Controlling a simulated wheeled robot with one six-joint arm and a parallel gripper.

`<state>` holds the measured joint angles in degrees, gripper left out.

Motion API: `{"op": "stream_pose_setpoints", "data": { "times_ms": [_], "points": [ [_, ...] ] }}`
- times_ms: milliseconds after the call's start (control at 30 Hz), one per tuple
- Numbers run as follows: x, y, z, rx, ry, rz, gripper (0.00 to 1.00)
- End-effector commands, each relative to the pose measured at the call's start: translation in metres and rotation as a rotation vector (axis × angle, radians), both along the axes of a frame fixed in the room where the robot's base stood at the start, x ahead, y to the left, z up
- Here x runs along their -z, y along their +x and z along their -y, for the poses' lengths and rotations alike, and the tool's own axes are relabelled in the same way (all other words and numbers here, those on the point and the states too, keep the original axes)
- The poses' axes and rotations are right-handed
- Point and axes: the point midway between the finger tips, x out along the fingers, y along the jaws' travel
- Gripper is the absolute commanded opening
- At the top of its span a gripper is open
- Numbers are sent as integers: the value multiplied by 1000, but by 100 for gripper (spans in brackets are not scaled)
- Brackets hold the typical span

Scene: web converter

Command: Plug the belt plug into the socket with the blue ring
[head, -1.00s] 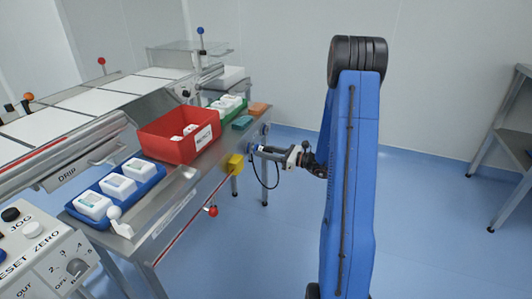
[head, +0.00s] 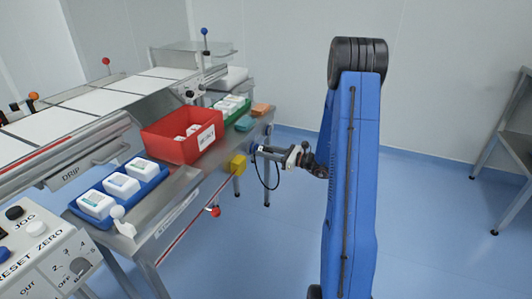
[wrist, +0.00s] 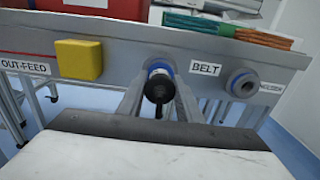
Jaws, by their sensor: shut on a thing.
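My gripper (wrist: 157,105) is shut on the black belt plug (wrist: 158,89), whose cable hangs in a loop below it in the head view. The plug points at a socket with a blue ring (wrist: 160,66) on the grey side panel, left of the BELT label (wrist: 205,68). The plug covers most of that socket's face, and I cannot tell whether it touches or has entered. A second round socket (wrist: 243,83) with a grey-blue ring sits right of the label. In the head view my gripper (head: 270,151) is close beside the panel.
A yellow box (wrist: 79,59) sticks out of the panel left of the plug. A red bin (head: 180,137) and a blue tray (head: 150,187) stand on the table above. A red knob (head: 214,211) hangs under the edge.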

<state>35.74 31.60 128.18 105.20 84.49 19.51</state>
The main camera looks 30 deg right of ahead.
Motion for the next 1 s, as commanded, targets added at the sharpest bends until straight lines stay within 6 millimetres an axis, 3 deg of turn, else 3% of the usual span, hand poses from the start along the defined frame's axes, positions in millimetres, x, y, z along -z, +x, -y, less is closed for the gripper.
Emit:
{"op": "stream_pose_setpoints", "data": {
  "times_ms": [300, 333, 400, 767, 1000],
  "points": [
    [0, 2, -1, -1, 0, 0, 0],
    [0, 2, -1, -1, 0, 0, 37],
    [0, 2, -1, -1, 0, 0, 53],
    [0, 0, 1, 0, 0, 0, 54],
    [0, -23, 19, 3, 0, 0, 54]
  ]
}}
